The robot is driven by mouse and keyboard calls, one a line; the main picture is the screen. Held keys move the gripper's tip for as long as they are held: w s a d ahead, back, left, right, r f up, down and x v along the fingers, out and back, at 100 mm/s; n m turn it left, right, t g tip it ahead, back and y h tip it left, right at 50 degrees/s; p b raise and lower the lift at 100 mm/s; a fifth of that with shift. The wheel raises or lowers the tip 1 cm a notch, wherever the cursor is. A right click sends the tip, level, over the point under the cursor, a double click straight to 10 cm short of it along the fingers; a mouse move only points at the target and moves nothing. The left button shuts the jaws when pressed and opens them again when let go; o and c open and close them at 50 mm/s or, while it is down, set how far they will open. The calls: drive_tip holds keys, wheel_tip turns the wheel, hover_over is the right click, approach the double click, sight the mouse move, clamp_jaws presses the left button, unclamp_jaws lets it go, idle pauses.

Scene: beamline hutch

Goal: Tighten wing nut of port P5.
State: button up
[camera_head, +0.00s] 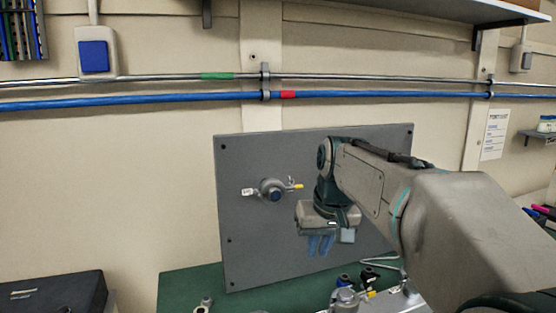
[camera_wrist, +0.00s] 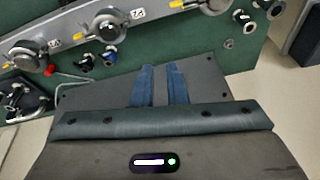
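A round metal port fitting with a blue centre (camera_head: 275,196) is on the grey upright panel (camera_head: 245,250), with a yellow tab at its right and a small white label at its left. My gripper (camera_head: 320,245) is to the right of and lower than this fitting in the head view, its blue fingers pointing down. In the wrist view my gripper (camera_wrist: 161,70) shows two blue fingers with a gap and nothing between them. Round metal fittings (camera_wrist: 110,26) with yellow tabs line a grey rail (camera_wrist: 70,40). Their labels are too small to read, so I cannot tell which is P5.
A metal fitting (camera_head: 345,300), a blue-capped part (camera_head: 345,281) and a black part (camera_head: 368,276) are on the green bench (camera_head: 185,285). A small metal piece (camera_head: 203,305) lies at the bench's front left. A black case (camera_head: 55,292) stands further left.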

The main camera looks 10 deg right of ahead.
drive_tip(key=n+p, duration=0.2)
drive_tip(key=p, duration=0.5)
approach(291, 178)
drive_tip(key=s+r, duration=0.3)
drive_tip(key=r, duration=0.1)
drive_tip(key=shift+t, duration=0.5)
drive_tip(key=x, duration=1.2)
drive_tip(key=shift+w+d+f+b, duration=0.2)
drive_tip(key=shift+w+f+b, duration=0.1)
drive_tip(key=shift+w, duration=0.15)
drive_tip(key=shift+c, duration=1.2)
clamp_jaws()
